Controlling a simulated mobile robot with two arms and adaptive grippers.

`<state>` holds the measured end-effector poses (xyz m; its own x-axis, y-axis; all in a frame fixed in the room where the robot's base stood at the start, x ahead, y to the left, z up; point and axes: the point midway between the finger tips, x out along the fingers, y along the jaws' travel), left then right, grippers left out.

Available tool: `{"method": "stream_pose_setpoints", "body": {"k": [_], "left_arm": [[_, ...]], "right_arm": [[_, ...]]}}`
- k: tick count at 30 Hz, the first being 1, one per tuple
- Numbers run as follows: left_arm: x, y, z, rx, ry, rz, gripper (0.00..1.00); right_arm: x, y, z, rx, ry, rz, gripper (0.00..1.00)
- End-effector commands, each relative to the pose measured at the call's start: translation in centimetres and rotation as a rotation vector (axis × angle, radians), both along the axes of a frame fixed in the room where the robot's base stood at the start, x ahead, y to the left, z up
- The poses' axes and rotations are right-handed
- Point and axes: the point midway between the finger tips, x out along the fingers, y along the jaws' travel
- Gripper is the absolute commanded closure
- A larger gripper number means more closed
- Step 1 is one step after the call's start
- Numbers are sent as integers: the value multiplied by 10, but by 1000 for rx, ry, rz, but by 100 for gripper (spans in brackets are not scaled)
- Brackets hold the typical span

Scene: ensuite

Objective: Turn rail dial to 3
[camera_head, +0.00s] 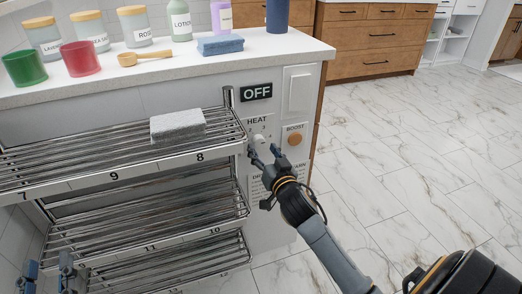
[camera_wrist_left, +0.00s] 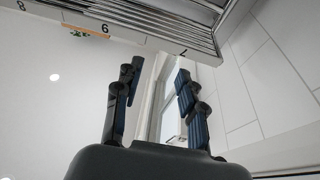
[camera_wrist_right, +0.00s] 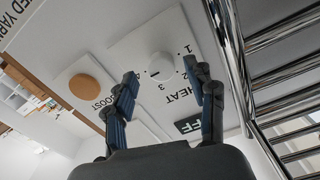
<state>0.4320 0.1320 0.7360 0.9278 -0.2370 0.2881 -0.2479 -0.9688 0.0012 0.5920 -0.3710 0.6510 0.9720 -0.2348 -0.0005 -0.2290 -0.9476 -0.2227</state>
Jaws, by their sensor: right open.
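The heat dial is a white round knob (camera_wrist_right: 160,66) on a pale panel with printed numbers 1, 2 and 3 and the word HEAT. A small dark mark shows on the knob; I cannot tell exactly which number it indicates. In the head view the dial (camera_head: 259,139) is partly hidden by my right gripper (camera_head: 263,156). My right gripper (camera_wrist_right: 160,70) is open. The knob appears between its fingertips in the right wrist view; contact is unclear. My left gripper (camera_head: 48,280) is low at the left, beside the lower racks. It is open and empty in the left wrist view (camera_wrist_left: 160,70).
A round wooden BOOST button (camera_head: 295,139) and an OFF sign (camera_head: 257,92) are near the dial. Metal racks (camera_head: 120,170) stand left of it, the top one holding a grey block (camera_head: 178,126). Jars and a sponge (camera_head: 220,44) stand on the counter. The floor at right is clear.

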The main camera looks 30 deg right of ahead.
Motion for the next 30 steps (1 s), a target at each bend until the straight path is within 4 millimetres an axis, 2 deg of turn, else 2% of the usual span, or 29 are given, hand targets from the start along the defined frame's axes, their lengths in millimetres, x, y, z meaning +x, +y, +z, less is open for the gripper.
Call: {"method": "stream_pose_setpoints", "body": {"k": [6, 16, 17, 24, 30], "left_arm": [[-7, -1, 19, -31, -112, -7, 60], [-8, -1, 23, -37, -132, -8, 60], [-8, -1, 23, -36, -131, -8, 60], [-8, -1, 23, -36, -131, -8, 60], [-7, -2, 22, -34, -122, -8, 60]], "right_arm": [[20, -4, -1, -1, 0, 1, 44], [23, -5, 0, 0, 1, 1, 44], [23, -5, 0, -1, 1, 1, 48], [23, -5, 0, -1, 1, 1, 97], [23, -5, 0, -8, 3, 1, 99]]}}
